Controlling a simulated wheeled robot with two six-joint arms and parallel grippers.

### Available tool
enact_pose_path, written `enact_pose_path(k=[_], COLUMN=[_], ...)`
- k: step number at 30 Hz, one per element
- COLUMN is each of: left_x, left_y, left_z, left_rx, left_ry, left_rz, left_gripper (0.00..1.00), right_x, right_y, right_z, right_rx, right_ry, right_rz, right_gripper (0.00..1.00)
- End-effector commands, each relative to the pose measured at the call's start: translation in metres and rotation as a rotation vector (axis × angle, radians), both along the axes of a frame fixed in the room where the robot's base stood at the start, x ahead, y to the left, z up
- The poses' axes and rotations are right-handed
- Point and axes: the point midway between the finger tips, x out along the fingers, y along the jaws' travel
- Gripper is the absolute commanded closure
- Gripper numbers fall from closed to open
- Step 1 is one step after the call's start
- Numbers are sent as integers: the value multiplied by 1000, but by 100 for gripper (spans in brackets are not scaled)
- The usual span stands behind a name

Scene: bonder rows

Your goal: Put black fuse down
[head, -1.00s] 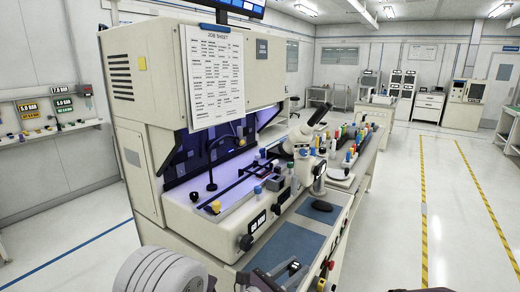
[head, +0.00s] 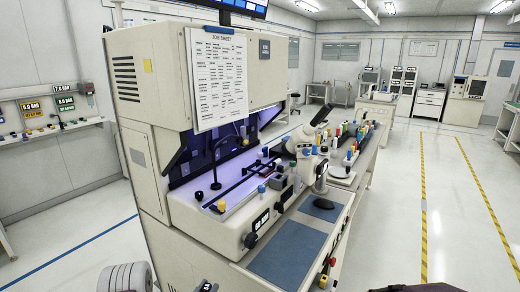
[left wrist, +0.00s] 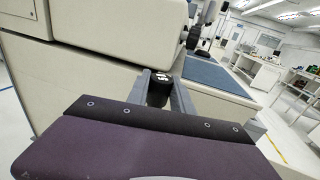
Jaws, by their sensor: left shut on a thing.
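The black fuse (left wrist: 158,88) is a small dark cylinder with white marking on its top. It shows in the left wrist view between the two grey fingers of my left gripper (left wrist: 160,95), which is shut on it. My right gripper is out of view.
A white microscope (head: 312,160), black mouse (head: 321,204) and coloured parts (head: 350,150) stand farther along. A wall shelf (head: 60,130) with gauges is at left. Floor at right is clear.

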Motion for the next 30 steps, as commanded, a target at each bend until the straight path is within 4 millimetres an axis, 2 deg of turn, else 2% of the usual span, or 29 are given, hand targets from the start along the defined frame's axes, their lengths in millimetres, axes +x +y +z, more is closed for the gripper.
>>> enact_pose_path(k=[1, 3, 6, 9, 13, 16, 18, 22, 30], left_x=[-11, -29, -54, -78, -108, -122, -125, -128, -128], left_y=[22, 43, 61, 69, 64, 43, 31, 23, 23], left_z=[-14, -31, -48, -57, -55, -41, -28, -12, -6], left_rx=[-4, -5, -4, -3, -4, -1, 4, 3, 1], left_ry=[9, 6, 3, 3, 1, -2, -4, -2, 0], left_rz=[34, 59, 73, 71, 33, -50, -100, -142, -144], left_gripper=[100, 100, 100, 100, 100, 100, 100, 100, 100], right_x=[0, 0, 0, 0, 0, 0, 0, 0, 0], right_y=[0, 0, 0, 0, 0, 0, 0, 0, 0], right_z=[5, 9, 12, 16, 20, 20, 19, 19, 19], right_rx=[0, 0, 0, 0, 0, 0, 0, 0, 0], right_ry=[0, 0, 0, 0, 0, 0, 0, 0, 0], right_rz=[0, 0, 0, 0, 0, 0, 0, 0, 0], right_gripper=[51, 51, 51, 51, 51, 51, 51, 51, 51])
